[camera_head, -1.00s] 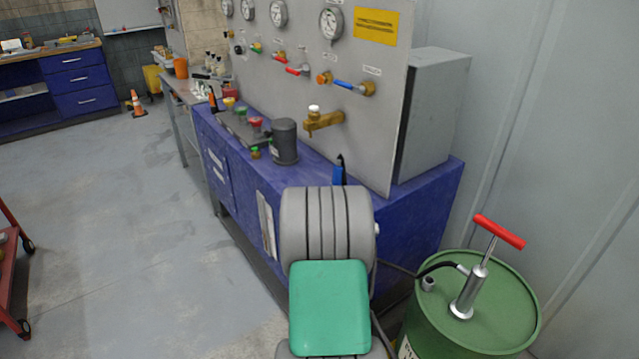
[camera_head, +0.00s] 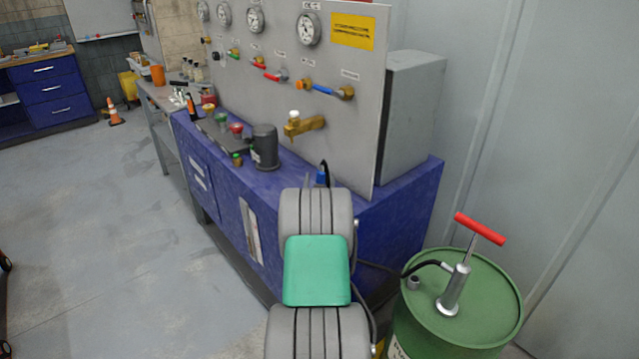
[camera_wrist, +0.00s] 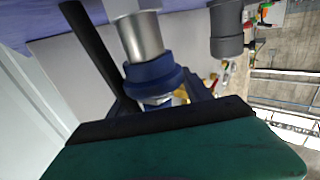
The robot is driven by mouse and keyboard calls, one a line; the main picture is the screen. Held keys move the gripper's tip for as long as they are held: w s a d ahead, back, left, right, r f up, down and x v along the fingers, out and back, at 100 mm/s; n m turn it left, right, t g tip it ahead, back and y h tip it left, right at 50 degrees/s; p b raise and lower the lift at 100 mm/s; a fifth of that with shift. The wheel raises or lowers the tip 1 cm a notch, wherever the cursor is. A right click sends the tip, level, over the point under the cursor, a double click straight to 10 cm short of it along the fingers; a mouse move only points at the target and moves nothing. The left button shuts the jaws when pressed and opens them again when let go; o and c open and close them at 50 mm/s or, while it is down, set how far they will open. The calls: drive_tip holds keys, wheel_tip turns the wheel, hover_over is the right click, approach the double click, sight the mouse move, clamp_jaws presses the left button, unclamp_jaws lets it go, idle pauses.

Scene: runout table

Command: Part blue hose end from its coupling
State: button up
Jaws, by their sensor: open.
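The blue hose end (camera_head: 321,177) shows in the head view just beyond my arm, low in front of the panel, with a black hose rising from it. In the wrist view, which looks upside down, a blue collar (camera_wrist: 155,82) sits on a silver cylindrical body (camera_wrist: 141,36), apparently the hose end and its coupling. My gripper (camera_wrist: 163,102) is open in the wrist view, close to the blue collar, with dark finger parts on both sides. I cannot tell whether they touch it. In the head view my arm hides the gripper.
A grey canister (camera_head: 265,147) stands on the blue bench (camera_head: 385,225) left of the hose end. A brass tap (camera_head: 305,124) juts from the gauge panel (camera_head: 345,120) above. A green drum (camera_head: 475,325) with a red-handled pump (camera_head: 460,275) stands at right.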

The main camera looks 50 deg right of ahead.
drive_tip(key=shift+c, duration=0.5)
clamp_jaws()
idle(0.7)
idle(1.2)
wheel_tip(320, 180, up, 6)
drive_tip(key=p, duration=0.1)
drive_tip(key=shift+d+r, duration=0.15)
idle(0.8)
